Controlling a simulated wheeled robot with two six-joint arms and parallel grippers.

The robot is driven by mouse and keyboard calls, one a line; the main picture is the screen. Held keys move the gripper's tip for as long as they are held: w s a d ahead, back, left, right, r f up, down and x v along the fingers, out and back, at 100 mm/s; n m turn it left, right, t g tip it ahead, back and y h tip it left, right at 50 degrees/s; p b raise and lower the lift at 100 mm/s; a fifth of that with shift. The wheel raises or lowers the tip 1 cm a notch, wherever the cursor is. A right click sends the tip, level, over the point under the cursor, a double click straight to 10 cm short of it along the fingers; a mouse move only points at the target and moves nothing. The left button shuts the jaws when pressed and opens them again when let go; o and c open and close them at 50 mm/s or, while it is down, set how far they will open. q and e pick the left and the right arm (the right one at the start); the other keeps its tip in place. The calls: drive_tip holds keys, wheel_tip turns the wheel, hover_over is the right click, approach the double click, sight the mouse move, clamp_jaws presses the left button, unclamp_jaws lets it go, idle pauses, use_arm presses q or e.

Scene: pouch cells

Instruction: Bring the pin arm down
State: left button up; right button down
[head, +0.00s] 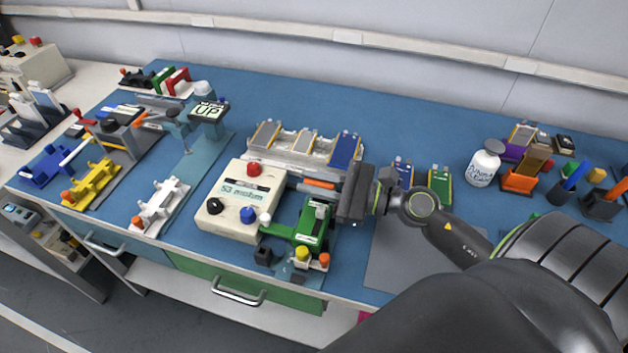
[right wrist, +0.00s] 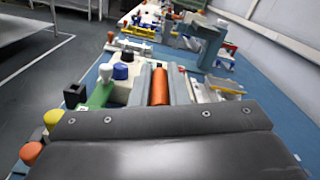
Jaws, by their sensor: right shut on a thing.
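The pin arm (head: 295,186) is a grey bar with an orange handle (head: 318,184), beside a cream box marked "S3 medium" (head: 228,217). The handle also shows in the right wrist view (right wrist: 160,88), between two grey fingers. My right gripper (head: 336,188) comes in from the right and is shut on the orange handle. The bar looks nearly level, but its height above the bench is hard to judge. A green fixture (head: 313,228) stands just in front of the handle. The gripper body hides the handle's right end. My left gripper is not in view.
A grey tray with cells (head: 300,165) lies behind the arm. A white fixture (head: 160,204), a yellow fixture (head: 92,183) and a stand with an "UP" display (head: 209,110) are to the left. A white bottle (head: 484,165) stands right. The blue bench is clear at the back.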

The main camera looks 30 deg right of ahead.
drive_tip(key=c, duration=1.4)
unclamp_jaws()
drive_tip(key=shift+s+f, duration=0.1)
drive_tip(key=shift+b+v, duration=0.85)
drive_tip(key=shift+b, duration=0.1)
drive_tip(key=shift+s+d+f+b, duration=0.15)
drive_tip(key=shift+s+d+b, duration=0.3)
drive_tip(key=shift+s+b, duration=0.1)
drive_tip(key=shift+s+d+r+p, duration=0.15)
drive_tip(key=shift+r+p, duration=0.1)
drive_tip(key=shift+p, duration=0.35)
drive_tip(key=shift+p+v, duration=0.9)
drive_tip(key=shift+v, duration=0.25)
drive_tip(key=p, duration=1)
approach(333, 186)
drive_tip(key=shift+f+v, duration=0.2)
drive_tip(key=shift+v, duration=0.8)
drive_tip(key=shift+f+v, duration=0.25)
drive_tip(key=shift+v, duration=0.75)
